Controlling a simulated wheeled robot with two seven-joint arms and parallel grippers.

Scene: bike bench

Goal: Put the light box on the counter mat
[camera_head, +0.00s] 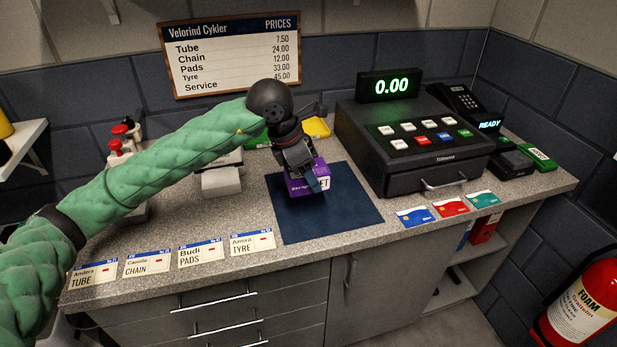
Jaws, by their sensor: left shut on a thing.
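The counter mat (335,217) is a dark blue square on the grey speckled counter, left of the cash register. My left gripper (314,184) reaches in from the left and points down over the back left part of the mat. It is shut on a purple box (297,187) with white lettering, which I take to be the light box; the lettering is only partly readable. The box is at or just above the mat; I cannot tell whether it touches. The gripper hides part of the box. My right gripper is not in view.
The cash register (420,146) and card terminal (511,160) stand right of the mat. Bank cards (450,206) lie in front of the register. Name cards (201,254) line the front left edge. A paper roll printer (220,180) and yellow tray (317,128) are behind. The mat's front is clear.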

